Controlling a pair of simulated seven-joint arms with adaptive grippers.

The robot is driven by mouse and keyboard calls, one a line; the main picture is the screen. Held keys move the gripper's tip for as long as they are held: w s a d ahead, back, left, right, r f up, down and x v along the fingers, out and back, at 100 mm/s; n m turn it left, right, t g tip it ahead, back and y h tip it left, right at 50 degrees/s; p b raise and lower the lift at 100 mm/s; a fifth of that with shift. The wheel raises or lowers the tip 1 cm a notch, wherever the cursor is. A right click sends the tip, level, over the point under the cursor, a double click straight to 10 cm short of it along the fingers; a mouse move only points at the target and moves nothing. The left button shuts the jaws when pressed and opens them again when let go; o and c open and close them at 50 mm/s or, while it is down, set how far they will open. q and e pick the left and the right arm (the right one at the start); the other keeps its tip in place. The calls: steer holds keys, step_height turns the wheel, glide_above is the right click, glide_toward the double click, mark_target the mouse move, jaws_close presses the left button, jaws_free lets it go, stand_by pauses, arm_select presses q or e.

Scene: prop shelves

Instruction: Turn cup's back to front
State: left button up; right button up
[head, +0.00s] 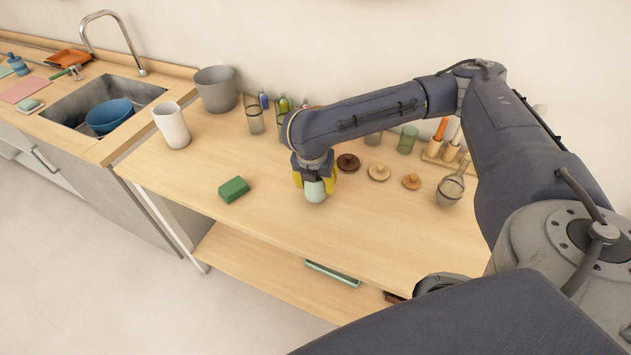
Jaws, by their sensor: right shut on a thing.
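My right gripper (315,181) points down over the middle of the wooden counter (270,225). Its yellow-sided fingers are shut on a small pale mint cup (315,192). The cup looks upright and at or close to the counter surface; I cannot tell if it touches. The gripper hides its upper part, and I cannot make out which side is its front. My left gripper is not in view.
A green sponge (233,189) lies left of the cup. A white tumbler (171,125) stands at the counter's left, near a grey pot (215,88). Wooden lids (379,172) and a glass vessel (450,189) stand to the right. The front counter is clear.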

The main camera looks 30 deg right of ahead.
steer(key=m+g, duration=0.1)
steer(key=m, duration=0.3)
steer(key=shift+s+h, duration=0.1)
steer(key=shift+h, duration=0.2)
steer(key=m, duration=0.2)
steer(key=m+g, duration=0.1)
steer(key=m, duration=0.1)
steer(key=shift+s+d, duration=0.15)
steer(key=shift+s, duration=0.05)
steer(key=m, duration=0.2)
steer(key=m+g, duration=0.1)
steer(key=m, duration=0.1)
steer(key=shift+s+m, duration=0.2)
steer(key=shift+m, duration=0.2)
steer(key=m+g, duration=0.1)
steer(key=m, duration=0.2)
steer(key=shift+m, duration=0.4)
steer(key=m, duration=0.2)
steer(key=m+y, duration=0.1)
steer(key=m, duration=0.1)
steer(key=m+g+y, duration=0.1)
steer(key=m, duration=0.1)
steer(key=shift+s+a, duration=0.25)
steer(key=shift+a, duration=0.05)
steer(key=m, duration=0.3)
steer(key=m+y, duration=0.1)
steer(key=m, duration=0.2)
steer(key=shift+a+y, duration=0.2)
steer(key=shift+y, duration=0.1)
steer(key=shift+f, duration=0.75)
